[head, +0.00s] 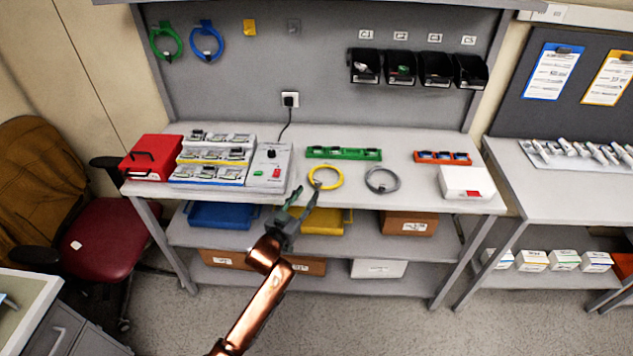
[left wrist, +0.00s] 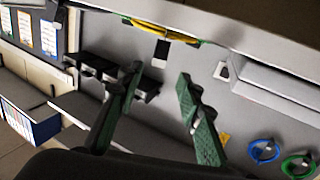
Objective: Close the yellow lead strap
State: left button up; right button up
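The yellow lead (head: 338,187) lies coiled in a ring near the front edge of the bench. In the left wrist view the yellow lead (left wrist: 185,40) shows edge-on at the top. My right gripper is not in view.
A grey lead coil (head: 382,180) lies right of the yellow one. A green rack (head: 343,154) stands behind, a grey box with a knob (head: 269,167) to the left, and a white box (head: 466,182) at the right. A yellow bin (head: 325,222) is on the shelf below.

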aim_at(316, 181)
pick_arm(q)
jog(key=b+x, duration=0.1)
jog(key=x, duration=0.6)
jog(key=shift+s+r+b, duration=0.1)
jog(key=shift+b, duration=0.25)
jog(key=shift+w+d, duration=0.2)
jog(key=shift+w, duration=0.25)
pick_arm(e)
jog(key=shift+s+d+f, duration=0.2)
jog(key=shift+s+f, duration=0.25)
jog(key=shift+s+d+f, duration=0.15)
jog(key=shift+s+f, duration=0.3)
pick_arm(q)
jog(key=shift+r, duration=0.1)
jog(key=c, duration=0.8)
grip_shut()
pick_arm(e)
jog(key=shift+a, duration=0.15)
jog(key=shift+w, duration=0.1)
